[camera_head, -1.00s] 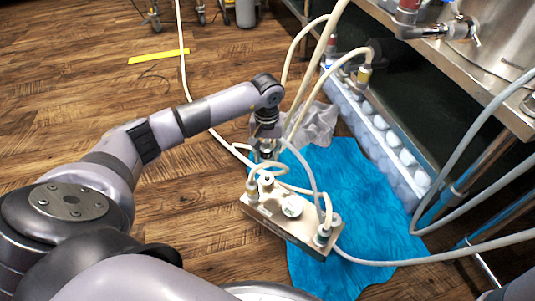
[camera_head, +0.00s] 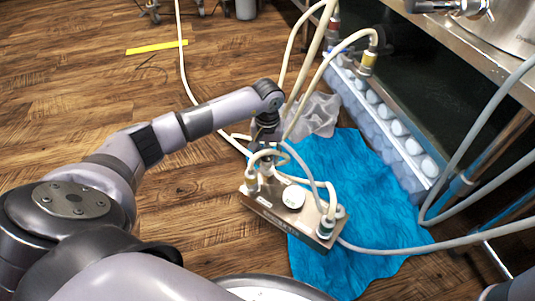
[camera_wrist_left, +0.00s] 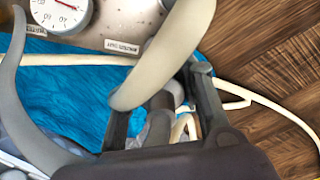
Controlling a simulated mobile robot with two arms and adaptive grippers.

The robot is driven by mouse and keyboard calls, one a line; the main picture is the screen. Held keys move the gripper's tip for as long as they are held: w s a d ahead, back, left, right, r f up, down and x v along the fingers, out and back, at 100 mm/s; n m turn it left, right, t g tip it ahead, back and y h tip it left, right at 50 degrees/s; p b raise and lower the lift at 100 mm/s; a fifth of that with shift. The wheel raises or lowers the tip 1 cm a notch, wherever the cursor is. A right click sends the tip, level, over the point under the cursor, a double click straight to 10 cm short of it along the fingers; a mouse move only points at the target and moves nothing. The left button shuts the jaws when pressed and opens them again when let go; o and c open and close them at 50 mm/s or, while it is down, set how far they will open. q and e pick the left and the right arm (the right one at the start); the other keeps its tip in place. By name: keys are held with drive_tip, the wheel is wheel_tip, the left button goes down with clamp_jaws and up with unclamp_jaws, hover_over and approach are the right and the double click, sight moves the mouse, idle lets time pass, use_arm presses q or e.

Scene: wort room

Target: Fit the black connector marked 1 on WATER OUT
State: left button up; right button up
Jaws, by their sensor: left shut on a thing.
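My left gripper (camera_head: 266,145) hangs pointing down at the back left end of the metal block (camera_head: 275,213), close to its left fittings. In the left wrist view, my left gripper (camera_wrist_left: 165,115) is shut on a dark connector (camera_wrist_left: 160,118), partly hidden behind a cream hose and the fingers. Its number cannot be read. The block carries a round white gauge (camera_head: 294,197), hose fittings at its left end, and a right fitting (camera_head: 327,226) with a hose. The block's small labels (camera_wrist_left: 122,47) are too small or blurred to read, so I cannot tell which port is WATER OUT. My right gripper is out of view.
Several cream hoses loop over the block and rise past my gripper. A blue cloth (camera_head: 365,210) lies under and right of the block. A crumpled clear bag (camera_head: 315,113) lies behind. A steel bench (camera_head: 475,45) stands at right. Wooden floor at left is mostly clear.

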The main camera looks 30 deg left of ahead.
use_arm(q)
drive_tip(key=shift+f+b, duration=0.9)
drive_tip(key=shift+f, duration=0.4)
idle(0.5)
drive_tip(key=o, duration=1.4)
drive_tip(key=shift+r, duration=0.1)
